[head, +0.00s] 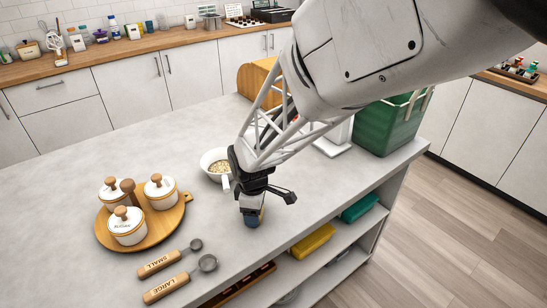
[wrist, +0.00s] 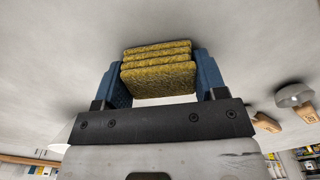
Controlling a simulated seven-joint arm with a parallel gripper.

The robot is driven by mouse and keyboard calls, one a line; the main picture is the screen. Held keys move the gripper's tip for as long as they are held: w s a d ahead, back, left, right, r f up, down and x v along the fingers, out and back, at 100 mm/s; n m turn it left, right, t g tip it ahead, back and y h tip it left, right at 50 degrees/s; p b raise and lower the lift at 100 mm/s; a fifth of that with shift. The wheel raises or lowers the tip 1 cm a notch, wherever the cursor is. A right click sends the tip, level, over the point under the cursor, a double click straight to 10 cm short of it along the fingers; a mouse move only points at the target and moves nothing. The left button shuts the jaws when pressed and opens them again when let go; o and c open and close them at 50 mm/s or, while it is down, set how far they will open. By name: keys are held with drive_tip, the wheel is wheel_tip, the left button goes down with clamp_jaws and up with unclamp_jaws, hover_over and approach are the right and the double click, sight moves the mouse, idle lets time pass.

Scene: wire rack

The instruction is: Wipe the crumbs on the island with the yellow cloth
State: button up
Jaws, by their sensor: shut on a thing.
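The yellow cloth (wrist: 158,78) is folded in several layers and held between the two blue fingers of my gripper (wrist: 163,84) in the wrist view. In the head view my gripper (head: 253,217) points down at the island top (head: 190,260), near its front edge. Only a sliver of yellow shows beside the fingers there. The cloth is at or close to the surface; I cannot tell whether it touches. I cannot make out crumbs on the island; my arm and gripper hide part of it.
A white bowl of flakes (head: 216,177) stands just behind my gripper. A round wooden tray (head: 183,219) with lidded jars is at left, with two measuring spoons (head: 163,264) in front. A green bin (head: 385,128) stands at right. Folded yellow (head: 313,241) and teal (head: 360,207) items lie on the shelf below.

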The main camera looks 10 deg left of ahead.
drive_tip(key=shift+w+a, duration=0.1)
drive_tip(key=shift+w+a, duration=0.95)
drive_tip(key=shift+w+a, duration=0.1)
idle(0.5)
drive_tip(key=shift+w+a, duration=0.75)
drive_tip(key=shift+r, duration=0.1)
drive_tip(key=shift+r, duration=3.4)
